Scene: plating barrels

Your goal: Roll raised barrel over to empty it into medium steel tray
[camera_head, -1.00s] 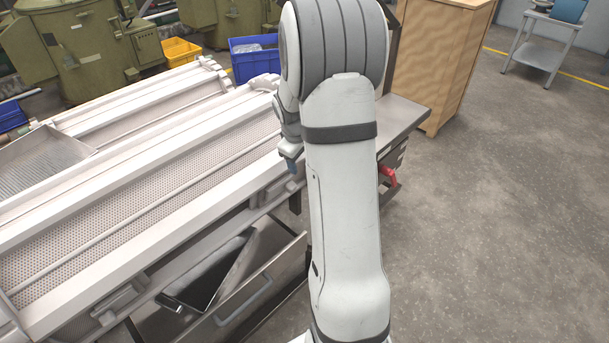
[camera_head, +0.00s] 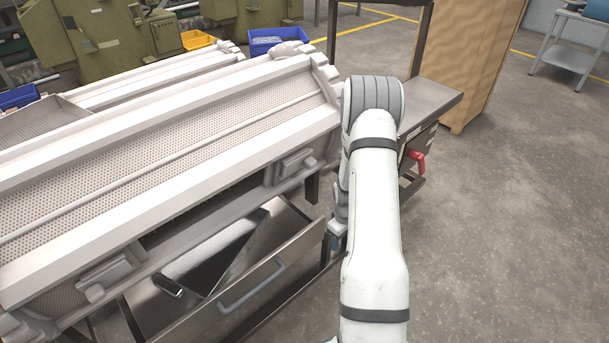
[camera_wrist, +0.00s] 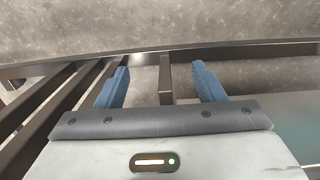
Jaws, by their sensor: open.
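The near barrel (camera_head: 150,165) is a long pale barrel with perforated panels, lying across the frame beneath it. Below it, a steel tray with a front handle (camera_head: 262,285) shows. A pale patch (camera_head: 210,252) lies inside; I cannot tell whether it is contents or a reflection. My gripper (camera_head: 336,228) is low at the right end of the frame, mostly hidden behind my arm. In the wrist view its two blue fingers (camera_wrist: 162,86) are apart, with a dark metal bar (camera_wrist: 166,78) seen between them; I cannot tell whether they touch it.
A second pale barrel (camera_head: 150,80) and a shallow steel tray (camera_head: 45,120) lie behind. A steel side shelf (camera_head: 430,97) with a red handle (camera_head: 416,160) stands right of the frame. A blue bin (camera_head: 277,40) is at the back.

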